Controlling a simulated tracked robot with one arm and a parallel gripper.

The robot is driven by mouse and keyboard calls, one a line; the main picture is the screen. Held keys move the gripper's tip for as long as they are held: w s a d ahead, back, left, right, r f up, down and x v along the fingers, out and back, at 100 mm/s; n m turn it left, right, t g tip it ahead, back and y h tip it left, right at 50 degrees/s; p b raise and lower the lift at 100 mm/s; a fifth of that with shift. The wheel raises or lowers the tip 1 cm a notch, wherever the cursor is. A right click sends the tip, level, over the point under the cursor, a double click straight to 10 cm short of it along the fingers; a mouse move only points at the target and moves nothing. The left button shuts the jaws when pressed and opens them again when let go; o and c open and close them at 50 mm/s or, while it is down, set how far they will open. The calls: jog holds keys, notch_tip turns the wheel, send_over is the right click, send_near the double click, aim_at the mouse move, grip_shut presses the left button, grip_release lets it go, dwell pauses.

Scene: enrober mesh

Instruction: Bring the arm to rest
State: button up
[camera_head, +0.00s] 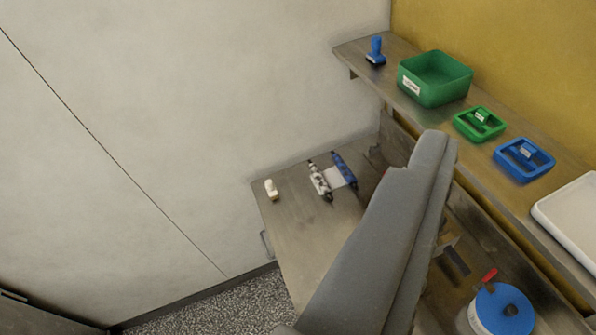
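A large grey link of my arm (385,235) rises from the bottom middle of the view and leans up to the right. It covers part of the workbench (290,228) behind it. I see no gripper fingers in this view, so I cannot see whether the gripper holds anything.
The bench bears a small white object (271,190), a roller-like part with white and blue ends (334,177) and a blue-lidded pot (502,311). The shelf (490,178) holds a blue stamp-like tool (376,50), green bin (435,88), green tray (480,124), blue tray (524,159) and white tray (575,215).

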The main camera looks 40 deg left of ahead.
jog(key=shift+s+a+r+n, duration=0.2)
jog(key=shift+s+a+n, duration=0.1)
jog(key=shift+a, duration=0.35)
notch_tip(320, 180, down, 15)
jog(key=b, duration=1.5)
jog(key=shift+f, duration=0.1)
